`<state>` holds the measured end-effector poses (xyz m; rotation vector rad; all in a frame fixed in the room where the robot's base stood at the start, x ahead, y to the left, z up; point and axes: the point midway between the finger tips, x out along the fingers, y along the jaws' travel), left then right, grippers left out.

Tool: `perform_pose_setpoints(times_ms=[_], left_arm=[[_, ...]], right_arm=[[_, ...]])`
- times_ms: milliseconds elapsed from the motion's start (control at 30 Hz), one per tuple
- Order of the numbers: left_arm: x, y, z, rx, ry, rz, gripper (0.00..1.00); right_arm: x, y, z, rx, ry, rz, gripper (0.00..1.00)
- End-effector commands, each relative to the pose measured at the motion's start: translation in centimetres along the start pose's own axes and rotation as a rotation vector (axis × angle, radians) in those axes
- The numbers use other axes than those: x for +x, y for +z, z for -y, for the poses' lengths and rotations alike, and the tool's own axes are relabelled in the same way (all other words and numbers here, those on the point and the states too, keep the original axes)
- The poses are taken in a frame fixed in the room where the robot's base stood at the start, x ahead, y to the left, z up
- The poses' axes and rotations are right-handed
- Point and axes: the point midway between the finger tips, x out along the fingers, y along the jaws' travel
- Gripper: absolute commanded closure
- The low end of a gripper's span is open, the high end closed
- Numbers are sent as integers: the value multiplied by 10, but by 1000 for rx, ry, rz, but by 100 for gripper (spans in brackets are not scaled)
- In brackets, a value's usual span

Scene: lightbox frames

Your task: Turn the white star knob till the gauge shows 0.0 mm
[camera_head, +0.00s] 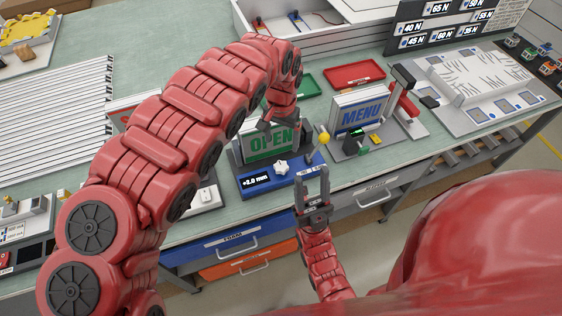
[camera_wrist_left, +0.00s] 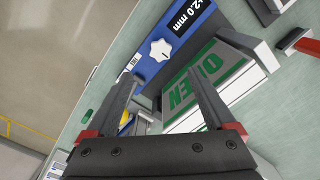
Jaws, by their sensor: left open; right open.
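The white star knob (camera_head: 281,167) sits on a blue base (camera_head: 250,191) in front of the green-and-white OPEN sign (camera_head: 270,142). The gauge (camera_head: 256,182) beside it reads +2.0 mm. In the left wrist view the knob (camera_wrist_left: 160,50) shows beyond my left fingertips, with the gauge (camera_wrist_left: 190,17) above it. My left gripper (camera_wrist_left: 162,80) is open and empty, its fingers apart and not touching the knob; in the head view it is partly hidden by my arm near the sign's top. My right gripper (camera_head: 313,172) is open and empty, pointing up at the bench's front edge.
A MENU sign (camera_head: 361,114) stands right of the OPEN sign. A yellow ball (camera_head: 324,137) stands near my right fingertips. Green (camera_head: 307,86) and red (camera_head: 354,75) trays lie behind. Drawers (camera_head: 235,243) are below the bench edge.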

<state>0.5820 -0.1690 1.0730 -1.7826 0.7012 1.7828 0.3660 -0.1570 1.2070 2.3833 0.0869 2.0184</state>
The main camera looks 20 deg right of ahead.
Motion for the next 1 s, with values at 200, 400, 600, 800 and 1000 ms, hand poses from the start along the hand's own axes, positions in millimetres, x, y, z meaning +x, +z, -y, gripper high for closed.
perform_pose_setpoints(times_ms=[200,400,600,800,1000], left_arm=[[54,1,-2,2,2,2,12],[83,1,-1,1,3,3,12],[108,-1,-1,3,1,-1,12],[121,0,0,1,0,0,12],[122,0,0,1,-1,-2,12]], right_arm=[[-32,5,2,0,0,0,50],[-30,5,2,0,0,-1,50],[-22,4,1,0,0,0,50],[-20,3,1,0,0,0,50],[-20,3,1,0,0,0,50]])
